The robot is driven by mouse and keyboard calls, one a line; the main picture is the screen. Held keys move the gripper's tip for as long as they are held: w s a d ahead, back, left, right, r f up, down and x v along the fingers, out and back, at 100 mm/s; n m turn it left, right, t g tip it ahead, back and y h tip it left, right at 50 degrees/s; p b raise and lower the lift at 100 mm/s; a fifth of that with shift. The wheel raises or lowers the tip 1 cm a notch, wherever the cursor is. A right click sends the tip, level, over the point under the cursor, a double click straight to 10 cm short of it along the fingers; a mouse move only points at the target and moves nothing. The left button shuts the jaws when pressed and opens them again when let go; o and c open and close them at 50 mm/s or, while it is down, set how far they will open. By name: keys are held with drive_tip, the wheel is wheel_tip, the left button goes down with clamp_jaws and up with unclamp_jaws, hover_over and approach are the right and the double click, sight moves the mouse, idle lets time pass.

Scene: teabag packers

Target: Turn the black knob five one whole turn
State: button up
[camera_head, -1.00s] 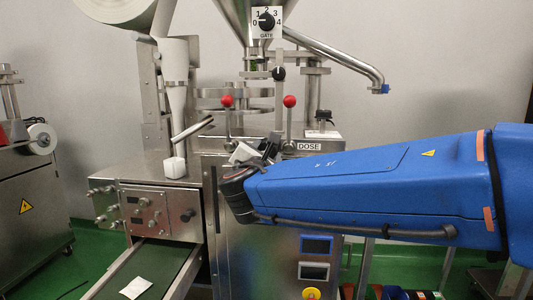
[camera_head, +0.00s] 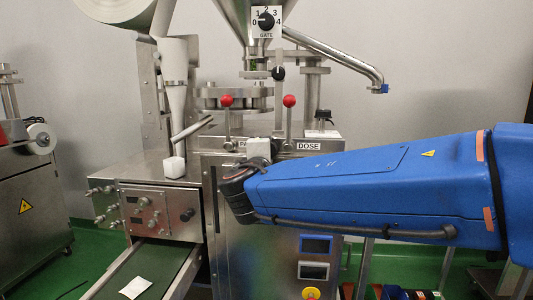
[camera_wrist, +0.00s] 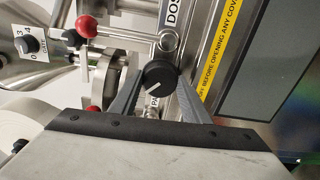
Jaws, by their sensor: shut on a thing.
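A round black knob (camera_wrist: 160,75) with a white pointer line sits between the two grey fingers of my gripper (camera_wrist: 158,80) in the wrist view. The fingers are shut on its sides. A partly hidden label lies beside the knob. In the head view my gripper (camera_head: 258,149) shows as a pale block at the machine's top front edge, beyond the blue arm. The fingers and the gripped knob are hidden there.
Two red-ball levers (camera_head: 289,101) (camera_head: 226,101) stand close behind my gripper. The DOSE label (camera_head: 309,146) is to its right, with another black knob (camera_head: 323,116) above. The GATE dial (camera_head: 266,21) is on the hopper. A white teabag (camera_head: 135,287) lies on the conveyor.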

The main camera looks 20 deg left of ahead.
drive_tip(key=shift+f+m, duration=0.15)
drive_tip(key=shift+m, duration=4.45)
drive_tip(key=o, duration=1)
drive_tip(key=shift+o, duration=0.2)
drive_tip(key=shift+s, duration=0.1)
drive_tip(key=v, duration=1.7)
drive_tip(key=shift+d, duration=0.2)
